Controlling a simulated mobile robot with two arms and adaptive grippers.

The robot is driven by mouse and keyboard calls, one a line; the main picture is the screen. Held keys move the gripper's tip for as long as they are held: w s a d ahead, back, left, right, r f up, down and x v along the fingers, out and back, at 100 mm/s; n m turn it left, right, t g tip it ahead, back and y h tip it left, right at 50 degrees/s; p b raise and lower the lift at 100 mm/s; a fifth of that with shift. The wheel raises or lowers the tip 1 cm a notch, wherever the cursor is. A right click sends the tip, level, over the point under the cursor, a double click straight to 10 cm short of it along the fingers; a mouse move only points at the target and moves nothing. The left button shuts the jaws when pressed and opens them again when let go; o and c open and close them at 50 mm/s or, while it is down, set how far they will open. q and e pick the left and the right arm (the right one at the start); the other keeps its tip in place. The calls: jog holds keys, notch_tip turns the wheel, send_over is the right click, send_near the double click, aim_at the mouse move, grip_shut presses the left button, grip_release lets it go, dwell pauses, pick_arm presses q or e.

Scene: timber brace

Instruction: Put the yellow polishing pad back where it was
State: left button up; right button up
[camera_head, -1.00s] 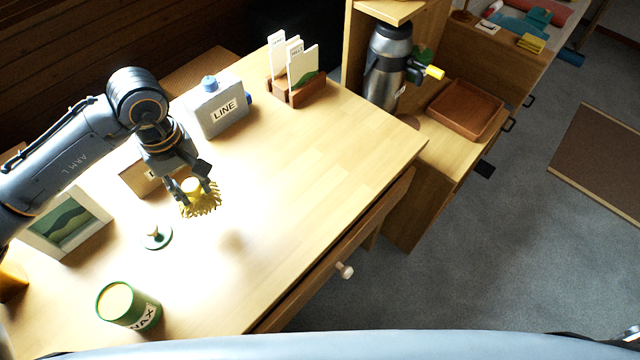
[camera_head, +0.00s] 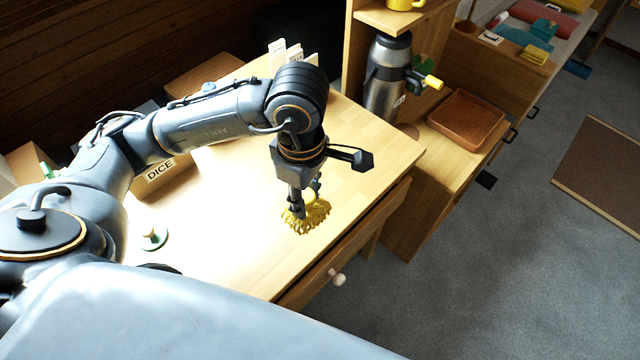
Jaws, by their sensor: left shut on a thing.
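The yellow polishing pad (camera_head: 306,219) has a shaggy fringe and a yellow knob on top. My left gripper (camera_head: 306,196) is shut on it, with the fingers around the knob. The pad is over the right front part of the desk (camera_head: 365,165), near its front edge. I cannot tell whether its fringe touches the desktop or hangs just above it. My right gripper is not in view.
A green disc with a knob (camera_head: 154,238) and a box marked DICE (camera_head: 160,172) are on the desk's left. The drawer knob (camera_head: 337,278) sticks out in front. A steel flask (camera_head: 386,80) and brown tray (camera_head: 466,121) stand right. The desktop's right is clear.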

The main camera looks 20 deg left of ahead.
pick_arm(q)
jog(key=w+a+f, duration=0.1)
jog(key=w+f, duration=0.1)
jog(key=w, duration=0.1)
jog(key=w+a+f+p, duration=0.1)
jog(key=w+a+f, duration=0.1)
jog(key=w+f, duration=0.1)
jog(key=w+a+f+p, duration=0.1)
jog(key=w+a+f, duration=0.1)
jog(key=w+f, duration=0.1)
jog(key=shift+w+f, duration=0.25)
jog(key=shift+w, duration=0.4)
jog(key=f, duration=0.1)
jog(key=f+p, duration=0.1)
jog(key=shift+w+a+f, duration=0.15)
jog(key=shift+w+f, duration=0.05)
jog(key=shift+f, duration=0.2)
jog(key=shift+f+p, duration=0.3)
jog(key=shift+f, duration=0.15)
jog(key=shift+f, duration=0.15)
jog(key=o, duration=1.1)
